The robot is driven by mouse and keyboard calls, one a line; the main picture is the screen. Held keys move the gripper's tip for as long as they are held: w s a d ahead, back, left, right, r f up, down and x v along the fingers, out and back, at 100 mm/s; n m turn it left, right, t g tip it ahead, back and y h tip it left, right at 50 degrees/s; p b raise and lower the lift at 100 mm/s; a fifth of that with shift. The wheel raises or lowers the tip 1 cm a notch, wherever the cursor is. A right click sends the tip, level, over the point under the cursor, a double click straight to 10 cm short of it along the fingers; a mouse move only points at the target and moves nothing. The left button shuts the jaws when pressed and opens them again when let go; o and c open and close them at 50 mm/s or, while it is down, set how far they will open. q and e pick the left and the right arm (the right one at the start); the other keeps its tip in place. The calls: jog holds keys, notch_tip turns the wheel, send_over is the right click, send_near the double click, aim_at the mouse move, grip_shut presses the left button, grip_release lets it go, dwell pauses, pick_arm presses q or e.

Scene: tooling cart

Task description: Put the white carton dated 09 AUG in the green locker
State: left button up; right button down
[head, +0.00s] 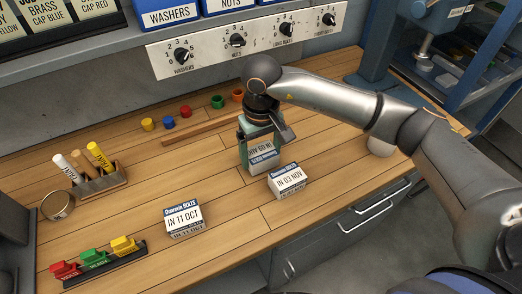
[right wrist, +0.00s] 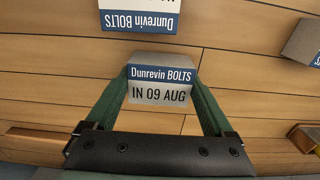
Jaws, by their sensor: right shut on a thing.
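The white carton dated 09 AUG (head: 262,155) has a blue band and shows over the middle of the bench, its label upside down in the head view. My right gripper (head: 259,140) is shut on it, one green finger on each side. In the right wrist view the carton (right wrist: 160,92) reads "IN 09 AUG" between the fingers (right wrist: 162,76). I cannot tell whether it touches the wood. Similar cartons dated 03 NOV (head: 289,181) and 11 OCT (head: 185,217) stand nearer the front. No green locker shows. My left gripper is not in view.
A wooden strip (head: 203,130) and several small coloured caps (head: 185,111) lie behind left. A marker rack (head: 100,183), a ring (head: 57,205) and a tray of coloured clips (head: 100,262) are at the left. A dial panel (head: 250,41) is behind. Bench (head: 340,125) is clear under my right arm.

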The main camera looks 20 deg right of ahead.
jog(key=shift+f, duration=0.25)
jog(key=shift+f+b, duration=0.25)
jog(key=shift+b, duration=0.1)
grip_release()
jog(key=shift+r, duration=0.15)
